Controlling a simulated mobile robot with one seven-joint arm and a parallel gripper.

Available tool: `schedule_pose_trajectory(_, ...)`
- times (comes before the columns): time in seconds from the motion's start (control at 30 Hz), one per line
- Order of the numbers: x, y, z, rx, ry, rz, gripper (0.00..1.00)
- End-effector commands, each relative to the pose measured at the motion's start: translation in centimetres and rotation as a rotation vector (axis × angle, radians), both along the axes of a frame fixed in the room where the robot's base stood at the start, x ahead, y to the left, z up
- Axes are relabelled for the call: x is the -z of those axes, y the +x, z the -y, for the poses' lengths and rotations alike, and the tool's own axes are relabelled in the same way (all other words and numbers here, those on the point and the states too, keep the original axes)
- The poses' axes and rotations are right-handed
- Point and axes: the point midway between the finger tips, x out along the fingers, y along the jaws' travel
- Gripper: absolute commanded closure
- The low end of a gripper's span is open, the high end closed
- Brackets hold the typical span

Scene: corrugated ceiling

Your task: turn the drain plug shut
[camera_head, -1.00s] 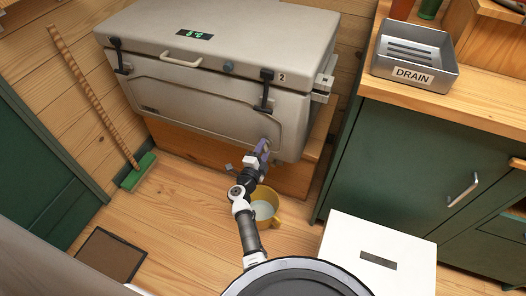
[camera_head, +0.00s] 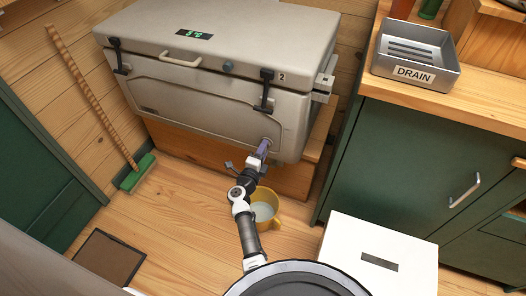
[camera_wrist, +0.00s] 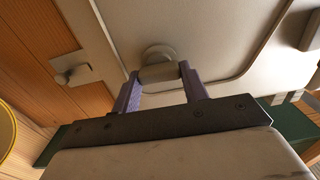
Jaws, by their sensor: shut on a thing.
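The drain plug (camera_wrist: 158,70) is a pale grey knob with a round base on the lower front of the big grey cooler (camera_head: 200,105). My gripper (camera_wrist: 161,76) has its two purple fingers on either side of the plug's bar and is shut on it. In the head view my gripper (camera_head: 264,146) reaches up to the cooler's lower right front, and its fingers and my arm hide most of the plug. I cannot tell from these frames how far the plug is turned.
A yellow bucket (camera_head: 274,219) with pale liquid stands on the floor beneath the plug, close to my arm. A white box (camera_head: 350,250) stands to the right, before the green cabinet (camera_head: 400,150). A broom (camera_head: 133,176) leans at left.

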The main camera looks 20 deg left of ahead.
Motion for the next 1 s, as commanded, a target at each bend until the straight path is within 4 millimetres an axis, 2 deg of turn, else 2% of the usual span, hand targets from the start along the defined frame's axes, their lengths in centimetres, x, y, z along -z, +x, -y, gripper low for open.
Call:
schedule_pose_trajectory(0.03, 0.2, -0.1, 0.0, 0.0, 0.002, -0.003, 0.79)
schedule_pose_trajectory(0.07, 0.2, -0.1, 0.0, 0.0, 0.001, -0.003, 0.55)
schedule_pose_trajectory(0.23, 0.1, -0.1, 0.0, 0.0, 0.001, -0.002, 0.35)
schedule_pose_trajectory(0.5, 0.1, -0.1, 0.0, 0.0, 0.0, -0.001, 0.35)
schedule_pose_trajectory(0.63, 0.1, -1.0, -0.1, -0.002, 0.0, -0.002, 0.35)
schedule_pose_trajectory(0.77, 0.1, -3.4, -0.2, -0.003, 0.0, -0.003, 0.35)
schedule_pose_trajectory(1.0, 0.1, -9.0, -0.3, -0.002, 0.0, -0.004, 0.35)
